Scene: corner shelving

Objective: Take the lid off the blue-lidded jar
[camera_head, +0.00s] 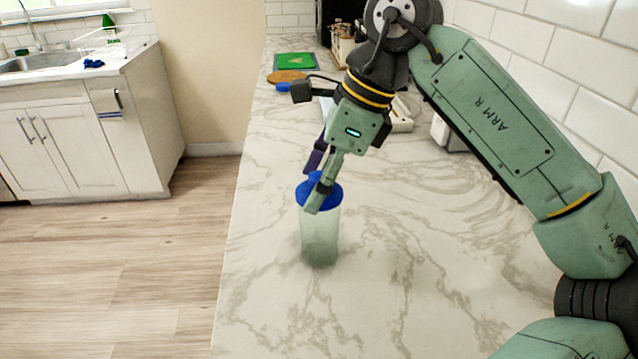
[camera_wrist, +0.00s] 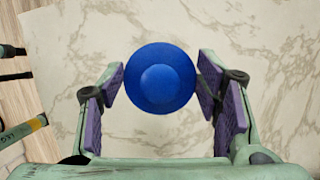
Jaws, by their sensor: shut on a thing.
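The jar (camera_head: 319,238) is a clear, slightly greenish cylinder standing upright on the marble counter. Its round blue lid (camera_head: 331,192) sits at the top of the jar, with no gap visible between them. From above, the lid (camera_wrist: 160,98) fills the middle of the wrist view and hides the jar body; a raised round centre shows on it. My gripper (camera_head: 313,186) reaches down over the jar with one finger on each side of the lid. In the wrist view my gripper (camera_wrist: 160,78) has its purple pads at the lid's left and right edges, shut on it.
The marble counter (camera_head: 440,270) is clear around the jar. Its left edge drops to the wooden floor close by. A green board (camera_head: 297,61), a round wooden board (camera_head: 286,77) and other items stand farther back. A tiled wall (camera_head: 560,60) bounds the right side.

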